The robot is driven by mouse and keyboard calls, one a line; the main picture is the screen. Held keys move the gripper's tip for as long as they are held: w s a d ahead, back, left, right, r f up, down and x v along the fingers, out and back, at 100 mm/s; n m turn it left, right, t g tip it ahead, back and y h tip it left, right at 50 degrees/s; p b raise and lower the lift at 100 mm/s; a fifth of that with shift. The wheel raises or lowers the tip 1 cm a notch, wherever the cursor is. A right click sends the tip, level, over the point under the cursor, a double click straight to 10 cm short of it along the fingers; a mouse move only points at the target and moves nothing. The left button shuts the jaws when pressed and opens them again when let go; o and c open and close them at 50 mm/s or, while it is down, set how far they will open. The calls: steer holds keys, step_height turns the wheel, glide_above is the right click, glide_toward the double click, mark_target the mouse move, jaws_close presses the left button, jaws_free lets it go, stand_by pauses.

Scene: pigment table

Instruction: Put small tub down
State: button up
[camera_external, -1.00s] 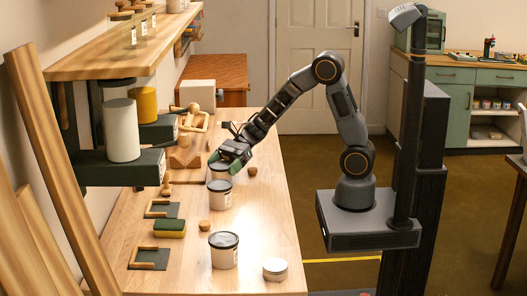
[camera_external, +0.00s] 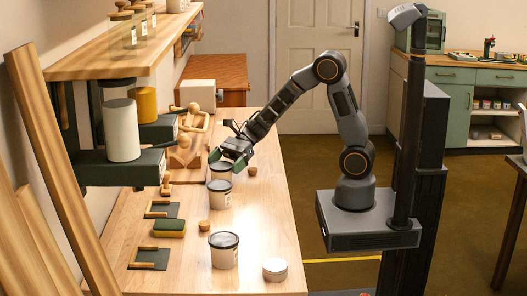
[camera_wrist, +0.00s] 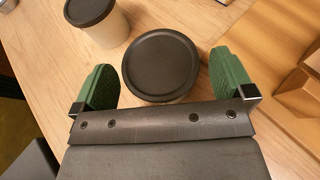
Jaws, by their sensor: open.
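The small tub (camera_wrist: 160,64), pale with a dark round lid, stands upright on the table between my gripper's fingers, with a gap on each side. In the external view a tub (camera_external: 220,173) stands just under my gripper (camera_external: 227,160), partly hidden by it. My gripper also shows in the wrist view (camera_wrist: 165,85), with two green finger pads spread wide and open. The fingers reach around the lid but do not appear to touch it.
Another dark-lidded tub (camera_external: 220,195) stands close by, and a further one (camera_external: 224,250) is nearer the front. A low pale tin (camera_external: 275,269), a green sponge block (camera_external: 170,228) and cork stoppers (camera_external: 204,225) lie on the table (camera_external: 185,270). A wooden stand (camera_external: 186,152) is to the left of my gripper.

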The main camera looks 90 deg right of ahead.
steer(key=v, duration=1)
steer(key=w+d+r+m+t+h, duration=0.1)
steer(key=d+r+m+t+h, duration=0.15)
steer(key=m+h, duration=0.7)
steer(key=w+d+r+m+t+h, duration=0.1)
steer(key=w+r+m+t+h, duration=0.15)
steer(key=m, duration=1.45)
steer(key=s+a+f+m+g, duration=0.2)
steer(key=s+a+m+g, duration=0.1)
steer(key=s+m, duration=0.2)
steer(key=s+a+f+m+g+y, duration=0.1)
steer(key=s+a+f+m+g, duration=0.1)
steer(key=s+m, duration=0.4)
steer(key=s+a+f+m+g+y, duration=0.1)
steer(key=s+a+f+m+g, duration=0.1)
steer(key=s+a+m+g, duration=0.3)
steer(key=shift+s+a+f+m+b, duration=0.1)
steer(key=shift+s+m+b, duration=0.1)
steer(key=shift+m, duration=0.7)
steer(key=shift+s+a+f+m+b, duration=0.1)
steer(key=shift+s+f+m, duration=0.1)
steer(key=shift+m, duration=0.65)
step_height(320, 180, up, 3)
steer(key=shift+d+f+p, duration=0.1)
steer(key=shift+f+p, duration=0.05)
steer(key=shift+p, duration=0.9)
